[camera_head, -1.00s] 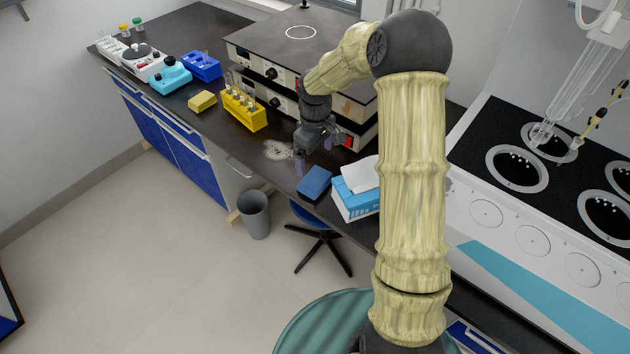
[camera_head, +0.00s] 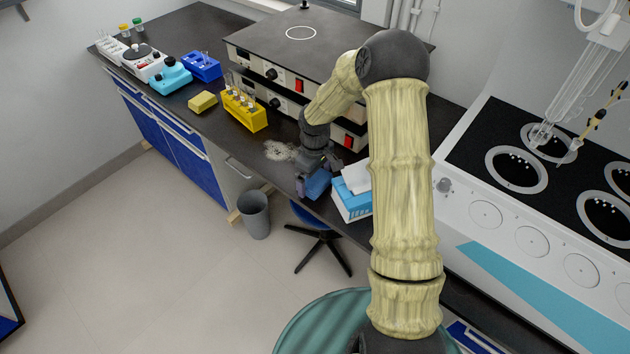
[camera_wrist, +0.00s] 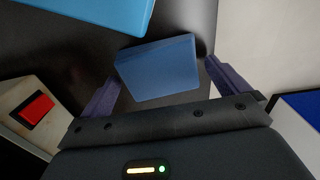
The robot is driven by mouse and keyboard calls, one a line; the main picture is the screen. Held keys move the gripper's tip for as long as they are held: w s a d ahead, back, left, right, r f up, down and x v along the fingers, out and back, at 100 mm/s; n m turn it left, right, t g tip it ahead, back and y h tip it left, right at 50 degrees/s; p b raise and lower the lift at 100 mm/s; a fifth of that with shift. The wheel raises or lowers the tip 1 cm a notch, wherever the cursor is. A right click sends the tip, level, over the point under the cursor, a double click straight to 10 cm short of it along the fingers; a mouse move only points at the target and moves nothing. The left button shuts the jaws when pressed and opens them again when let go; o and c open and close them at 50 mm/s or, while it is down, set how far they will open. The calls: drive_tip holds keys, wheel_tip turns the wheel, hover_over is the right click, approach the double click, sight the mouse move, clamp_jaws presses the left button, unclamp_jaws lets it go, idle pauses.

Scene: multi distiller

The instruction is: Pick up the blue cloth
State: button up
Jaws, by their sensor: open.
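The blue cloth (camera_head: 317,184) is a folded, block-like blue piece on the dark bench top, near its front edge. In the wrist view the cloth (camera_wrist: 158,68) lies between the two purple fingers. My gripper (camera_head: 316,178) is above it, pointing down, and hides part of it in the head view. The fingers of my gripper (camera_wrist: 165,85) are spread wide, one on each side of the cloth. I cannot tell whether either finger touches it.
White powder (camera_head: 280,150) is spilled to the left. A yellow tube rack (camera_head: 245,110) and a yellow sponge (camera_head: 202,102) are further left. Stacked hot plates (camera_head: 300,95) stand behind.

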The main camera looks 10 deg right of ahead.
sight(315, 178)
drive_tip(key=shift+f, duration=0.1)
idle(0.4)
drive_tip(key=c, duration=0.8)
drive_tip(key=shift+c, duration=0.2)
wheel_tip(315, 178, up, 10)
